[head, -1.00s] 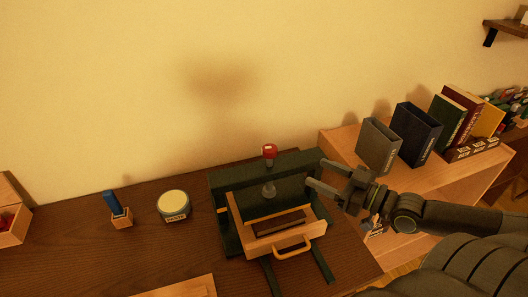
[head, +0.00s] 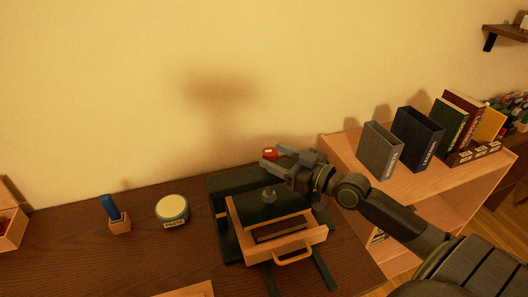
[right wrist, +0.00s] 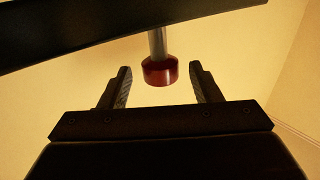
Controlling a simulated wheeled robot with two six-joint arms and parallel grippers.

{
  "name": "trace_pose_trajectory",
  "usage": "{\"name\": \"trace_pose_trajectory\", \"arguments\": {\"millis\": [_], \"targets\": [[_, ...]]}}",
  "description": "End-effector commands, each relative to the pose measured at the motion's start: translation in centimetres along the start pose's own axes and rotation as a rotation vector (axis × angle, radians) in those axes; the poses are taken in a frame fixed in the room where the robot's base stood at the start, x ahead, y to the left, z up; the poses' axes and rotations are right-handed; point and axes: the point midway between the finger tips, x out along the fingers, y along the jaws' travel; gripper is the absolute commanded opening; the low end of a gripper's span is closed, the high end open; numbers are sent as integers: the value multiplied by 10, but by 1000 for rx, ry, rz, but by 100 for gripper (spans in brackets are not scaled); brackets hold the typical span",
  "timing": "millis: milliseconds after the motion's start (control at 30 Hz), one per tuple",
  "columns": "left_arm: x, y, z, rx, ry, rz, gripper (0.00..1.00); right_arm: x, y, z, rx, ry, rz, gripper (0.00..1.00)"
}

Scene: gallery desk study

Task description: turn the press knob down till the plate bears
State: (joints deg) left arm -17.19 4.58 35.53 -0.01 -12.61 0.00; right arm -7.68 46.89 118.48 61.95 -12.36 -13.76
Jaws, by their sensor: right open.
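The red press knob (head: 269,154) sits on top of the dark green press (head: 226,184) on the desk. In the right wrist view the knob (right wrist: 160,70) hangs from a grey shaft (right wrist: 157,42) between the fingertips, with clear gaps on both sides. My right gripper (head: 272,162) is open at the knob; it also shows in the right wrist view (right wrist: 160,84). The press plate is not clearly seen. My left gripper is not in view.
A paste tub (head: 172,208) and a small wooden holder with a blue item (head: 110,207) stand left of the press. A wooden shelf (head: 345,153) with binders (head: 380,150) and books is at the right.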

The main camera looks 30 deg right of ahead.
Motion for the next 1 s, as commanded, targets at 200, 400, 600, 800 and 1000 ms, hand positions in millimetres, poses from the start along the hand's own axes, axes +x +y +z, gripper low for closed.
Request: {"name": "trace_pose_trajectory", "arguments": {"millis": [200, 400, 600, 800, 1000], "targets": [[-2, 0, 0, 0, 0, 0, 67, 30, 0, -1, 3, 3, 0, 57], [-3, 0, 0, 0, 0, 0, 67, 42, -1, -1, 0, 0, -1, 57], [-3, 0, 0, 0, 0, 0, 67, 44, -1, 0, 0, -1, -2, 57], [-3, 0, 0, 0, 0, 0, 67, 44, -1, 0, 0, -1, -2, 46], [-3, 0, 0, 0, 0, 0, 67, 44, -1, 0, 0, -1, -2, 20]]}}
